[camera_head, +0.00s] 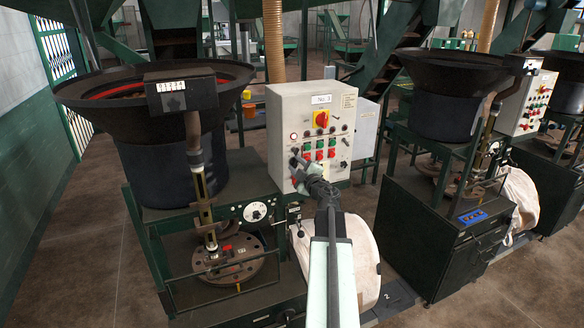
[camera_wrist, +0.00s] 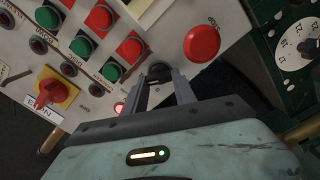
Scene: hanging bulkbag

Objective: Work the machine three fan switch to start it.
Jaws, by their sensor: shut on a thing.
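The grey control panel (camera_head: 285,103) of the machine marked No 3 faces me. It carries a red and yellow rotary switch (camera_head: 321,119) and rows of green and red push buttons. My gripper (camera_head: 298,163) is at the panel's lower left. In the wrist view, my gripper (camera_wrist: 160,82) has its two fingers closed around a small black switch knob (camera_wrist: 158,72). The fingers hide part of the knob, and I cannot read its label or tell which way it points. A red stop button (camera_wrist: 202,42) sits right beside it.
A lit red lamp (camera_wrist: 119,108) is close to my left finger. A numbered white dial (camera_wrist: 297,44) is at the right.

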